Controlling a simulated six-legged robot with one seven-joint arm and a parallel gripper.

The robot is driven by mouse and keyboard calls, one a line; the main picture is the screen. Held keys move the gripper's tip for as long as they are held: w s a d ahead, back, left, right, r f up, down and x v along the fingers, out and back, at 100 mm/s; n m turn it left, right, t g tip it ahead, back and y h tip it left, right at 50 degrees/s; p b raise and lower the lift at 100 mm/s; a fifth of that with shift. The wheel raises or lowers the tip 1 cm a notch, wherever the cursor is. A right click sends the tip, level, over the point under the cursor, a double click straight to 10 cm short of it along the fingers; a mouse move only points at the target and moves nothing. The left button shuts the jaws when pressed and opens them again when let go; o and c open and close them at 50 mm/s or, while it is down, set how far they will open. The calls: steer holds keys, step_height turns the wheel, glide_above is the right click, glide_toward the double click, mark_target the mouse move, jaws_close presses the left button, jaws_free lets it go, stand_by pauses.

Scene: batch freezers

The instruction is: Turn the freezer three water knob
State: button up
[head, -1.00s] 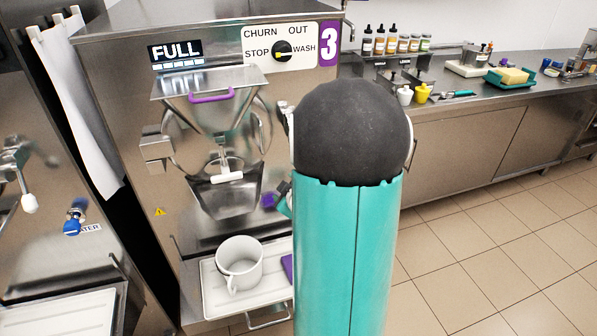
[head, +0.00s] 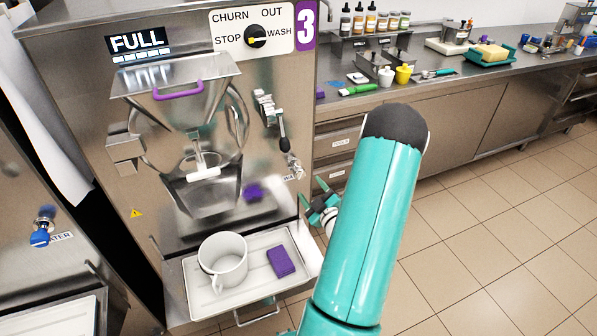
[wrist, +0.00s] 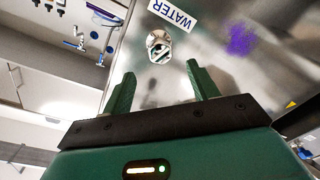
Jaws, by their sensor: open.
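Freezer three (head: 85,85) carries a purple "3" plate and a dial panel. Its water knob (head: 293,167) is a small metal fitting low on the right of the front, beside a partly visible label. In the wrist view the knob (wrist: 158,47) looks round and shiny, just below the "WATER" label (wrist: 172,12). My gripper (head: 321,198) is open and empty, to the lower right of the knob in the head view. In the wrist view my gripper (wrist: 161,76) has its two green fingers either side of the knob's line, with the knob beyond the tips. I see no contact.
A tray (head: 205,305) below the spout holds a white mug (head: 222,260) and a purple sponge (head: 281,262). A lever (head: 282,135) hangs above the knob. The neighbouring freezer has a blue-handled water tap (head: 42,230). A counter runs along the right; the tiled floor there is clear.

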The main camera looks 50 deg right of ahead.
mark_target(301, 175)
steer(key=x, duration=0.9)
steer(key=shift+w+d, duration=0.15)
steer(key=shift+w, duration=0.2)
steer(key=c, duration=1)
steer(key=shift+m, duration=0.3)
steer(key=m, duration=1.3)
steer(key=shift+h, duration=0.4)
